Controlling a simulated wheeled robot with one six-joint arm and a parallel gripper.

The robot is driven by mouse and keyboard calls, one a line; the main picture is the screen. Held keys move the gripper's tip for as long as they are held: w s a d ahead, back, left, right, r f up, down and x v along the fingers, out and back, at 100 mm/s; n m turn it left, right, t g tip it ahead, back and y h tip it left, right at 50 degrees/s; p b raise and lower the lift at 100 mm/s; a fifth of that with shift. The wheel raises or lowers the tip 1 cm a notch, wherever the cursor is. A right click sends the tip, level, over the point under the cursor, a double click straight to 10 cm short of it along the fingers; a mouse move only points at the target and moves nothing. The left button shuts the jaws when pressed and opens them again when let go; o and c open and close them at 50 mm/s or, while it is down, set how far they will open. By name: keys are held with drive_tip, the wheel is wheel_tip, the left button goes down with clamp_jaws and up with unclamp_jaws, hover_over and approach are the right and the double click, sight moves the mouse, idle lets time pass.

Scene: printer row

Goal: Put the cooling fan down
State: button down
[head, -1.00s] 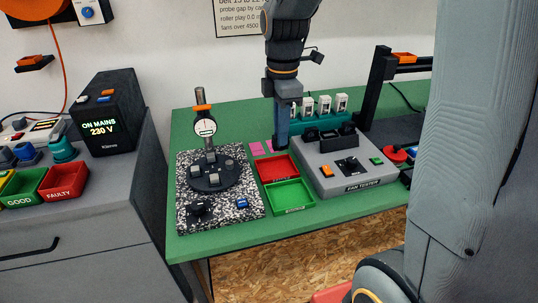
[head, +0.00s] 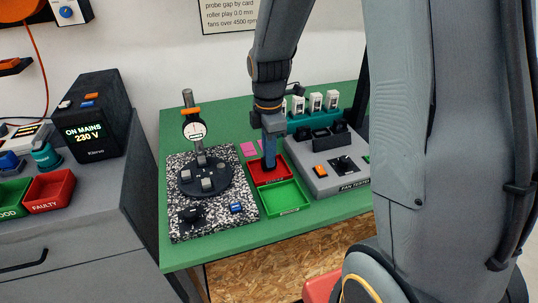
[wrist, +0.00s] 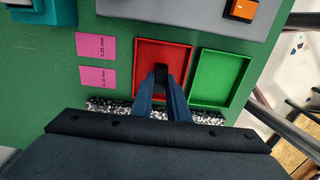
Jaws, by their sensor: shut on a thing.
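My gripper (head: 268,160) points down over the red tray (head: 281,178) on the green table. In the wrist view my gripper (wrist: 161,86) is shut on a small dark piece, the cooling fan (wrist: 161,72), which shows between the fingertips. The fan is over the floor of the red tray (wrist: 163,49); I cannot tell whether it touches the floor. In the head view I cannot make out the fan at the fingertips. The green tray (head: 286,197) beside the red one is empty; it also shows in the wrist view (wrist: 222,77).
The grey fan tester (head: 322,183) stands just right of the trays. A speckled stone plate (head: 212,220) with a dial gauge (head: 194,131) stands at the left. Pink cards (wrist: 96,46) lie beside the red tray. A teal rack with white pieces (head: 315,102) stands behind.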

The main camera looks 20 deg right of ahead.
drive_tip(key=shift+f, duration=0.4)
drive_tip(key=c, duration=1.7)
unclamp_jaws()
drive_tip(key=shift+f, duration=0.1)
wheel_tip(320, 180, up, 12)
drive_tip(key=b, duration=0.2)
drive_tip(key=s+f+m, duration=0.3)
drive_tip(key=s+m, duration=0.1)
drive_tip(key=m, duration=0.1)
drive_tip(key=s+f+m, duration=0.3)
drive_tip(key=s+m, duration=0.1)
drive_tip(key=m, duration=0.2)
drive_tip(key=s+f+m, duration=0.3)
drive_tip(key=s+m, duration=0.1)
drive_tip(key=m, duration=0.1)
drive_tip(key=shift+s+f+t, duration=0.1)
drive_tip(key=shift+s+t, duration=0.05)
drive_tip(key=shift+t, duration=0.15)
drive_tip(key=shift+s+f+m, duration=0.35)
drive_tip(key=shift+s+m, duration=0.2)
drive_tip(key=shift+m, duration=0.45)
